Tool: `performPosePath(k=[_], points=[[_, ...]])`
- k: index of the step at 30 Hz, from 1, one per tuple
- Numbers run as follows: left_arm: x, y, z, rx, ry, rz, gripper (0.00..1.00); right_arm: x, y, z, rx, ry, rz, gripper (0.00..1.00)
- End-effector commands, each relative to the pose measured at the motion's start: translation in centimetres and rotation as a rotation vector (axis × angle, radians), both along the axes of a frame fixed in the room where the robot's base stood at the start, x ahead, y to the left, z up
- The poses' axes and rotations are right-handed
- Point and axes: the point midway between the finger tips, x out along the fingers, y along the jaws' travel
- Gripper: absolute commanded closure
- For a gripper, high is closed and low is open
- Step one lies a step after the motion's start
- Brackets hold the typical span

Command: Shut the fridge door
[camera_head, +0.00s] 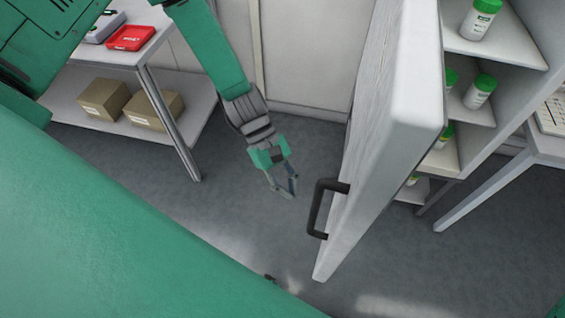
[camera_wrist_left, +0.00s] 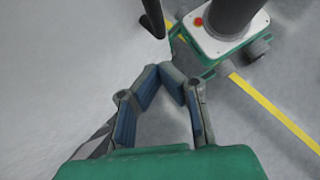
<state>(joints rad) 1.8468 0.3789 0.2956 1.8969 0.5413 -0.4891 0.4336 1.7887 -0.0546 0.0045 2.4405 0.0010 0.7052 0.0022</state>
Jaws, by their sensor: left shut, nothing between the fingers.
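The white fridge door (camera_head: 385,130) stands open in the head view, with its edge towards me. Its black bar handle (camera_head: 322,208) is on the left face, low down. The fridge body (camera_head: 510,80) is to the right, its shelves in plain view. My left gripper (camera_head: 288,192) is shut and empty, a little left of the handle and apart from it in the picture. In the left wrist view its fingertips (camera_wrist_left: 172,72) meet, and a black bar (camera_wrist_left: 152,18), seemingly the handle, shows above them. A pale surface, probably the door, fills the left side there. My right gripper is not in view.
White bottles with green caps (camera_head: 480,92) stand on the fridge shelves. A table (camera_head: 150,50) with a red tray (camera_head: 131,38) and cardboard boxes (camera_head: 103,98) is at the left. Another table (camera_head: 500,180) stands at the right. Grey floor (camera_head: 240,220) lies clear left of the door.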

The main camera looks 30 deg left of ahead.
Motion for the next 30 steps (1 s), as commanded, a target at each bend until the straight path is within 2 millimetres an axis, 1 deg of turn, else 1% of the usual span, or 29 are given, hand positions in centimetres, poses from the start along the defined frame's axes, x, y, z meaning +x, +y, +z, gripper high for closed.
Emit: performPosePath(k=[1, 3, 6, 10, 15, 26, 30], points=[[-0.4, -0.8, -0.9, 0.000, 0.004, -0.001, 1.00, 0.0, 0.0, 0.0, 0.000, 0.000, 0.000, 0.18], [-0.8, -1.6, -1.8, 0.000, 0.004, -0.001, 1.00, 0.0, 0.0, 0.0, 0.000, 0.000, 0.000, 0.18], [-1.4, -3.2, -1.6, 0.000, 0.002, -0.001, 1.00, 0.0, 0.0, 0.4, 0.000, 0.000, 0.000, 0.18], [-2.0, -4.5, -1.6, 0.000, 0.001, -0.002, 1.00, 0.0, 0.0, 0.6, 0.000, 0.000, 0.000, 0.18], [-2.2, -5.2, -1.6, 0.001, 0.000, -0.001, 1.00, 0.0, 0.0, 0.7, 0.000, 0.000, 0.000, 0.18], [-2.2, -5.3, -1.6, 0.001, -0.001, 0.001, 1.00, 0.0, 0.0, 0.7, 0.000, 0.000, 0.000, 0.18], [-2.2, -6.0, -1.7, 0.001, 0.000, 0.015, 1.00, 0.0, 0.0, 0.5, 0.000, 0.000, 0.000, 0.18]])
